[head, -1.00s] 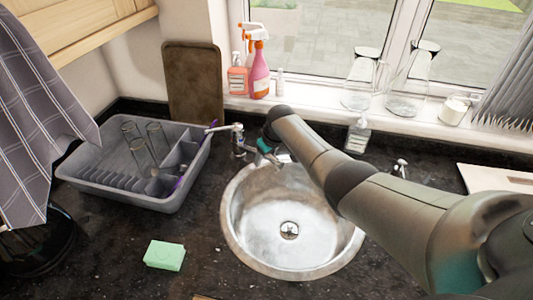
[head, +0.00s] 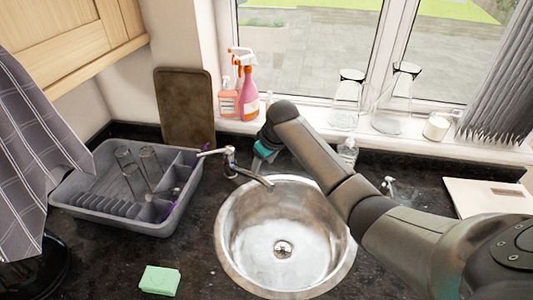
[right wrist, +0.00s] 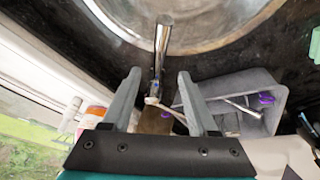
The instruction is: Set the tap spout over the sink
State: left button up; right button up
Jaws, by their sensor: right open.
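The chrome tap (head: 230,160) stands behind the round steel sink (head: 232,250), at its back left. Its spout (head: 254,178) points right and forward, and its tip overlaps the sink's back-left rim in the head view. My right gripper (head: 264,153) is just behind the spout, with its fingers mostly hidden there. In the right wrist view, my right gripper (right wrist: 159,74) is open and empty. The spout (right wrist: 163,38) shows beyond and between its fingertips, with its end over the sink rim (right wrist: 120,28). I cannot tell whether a finger touches it. My left gripper is out of view.
A grey dish rack (head: 95,210) with glasses stands left of the tap. A green sponge (head: 159,280) lies at the front left. Spray bottles (head: 246,92) and upturned glasses (head: 395,110) line the sill. A small bottle (head: 347,151) stands behind the sink.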

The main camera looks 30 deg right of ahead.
jog(key=shift+v, duration=1.95)
jog(key=shift+s, duration=0.1)
